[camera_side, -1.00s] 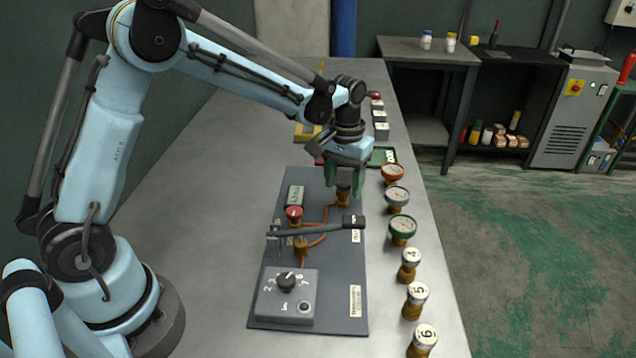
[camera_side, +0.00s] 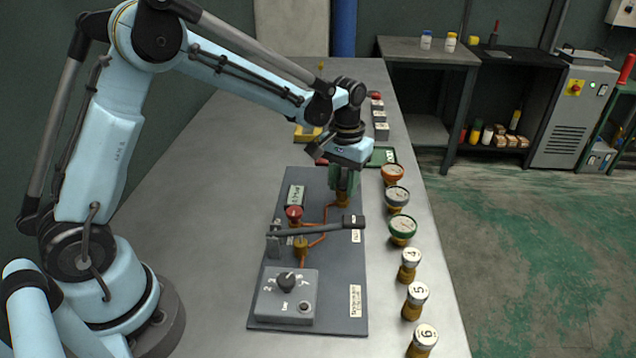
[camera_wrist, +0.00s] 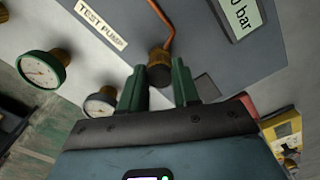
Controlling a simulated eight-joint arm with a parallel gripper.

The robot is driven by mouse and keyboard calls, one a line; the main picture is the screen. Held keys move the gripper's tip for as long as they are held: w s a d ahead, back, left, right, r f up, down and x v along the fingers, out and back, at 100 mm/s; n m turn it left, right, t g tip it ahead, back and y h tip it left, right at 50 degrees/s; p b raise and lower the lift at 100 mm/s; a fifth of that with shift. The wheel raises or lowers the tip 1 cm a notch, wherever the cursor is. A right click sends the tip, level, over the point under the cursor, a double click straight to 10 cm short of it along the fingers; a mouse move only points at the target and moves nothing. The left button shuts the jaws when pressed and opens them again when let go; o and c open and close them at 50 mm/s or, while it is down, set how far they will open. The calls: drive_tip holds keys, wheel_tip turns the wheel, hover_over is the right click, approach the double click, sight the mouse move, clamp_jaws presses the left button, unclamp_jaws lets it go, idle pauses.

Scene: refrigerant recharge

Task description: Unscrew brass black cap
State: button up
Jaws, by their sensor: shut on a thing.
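The brass fitting with the black cap (camera_wrist: 159,72) stands on the grey panel and shows between the green fingers in the wrist view. Its brass base (camera_side: 342,200) shows under the fingers in the side view. My gripper (camera_side: 342,184) points down over this fitting, with its fingers around the top. In the wrist view my gripper (camera_wrist: 158,66) is shut on the cap, with one finger on each side. The fingers hide most of the cap in the side view, and its thread cannot be seen.
The grey panel (camera_side: 340,300) carries a red knob (camera_side: 294,212), a dark lever (camera_side: 310,230) across the middle and a dial box (camera_side: 287,295). Gauges (camera_side: 403,227) and numbered brass fittings (camera_side: 417,298) line the table's right side. The table left of the panel is clear.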

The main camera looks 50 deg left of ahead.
drive_tip(key=shift+n, duration=1.7)
drive_tip(key=n, duration=0.3)
drive_tip(key=shift+n, duration=0.3)
drive_tip(key=shift+n, duration=1.7)
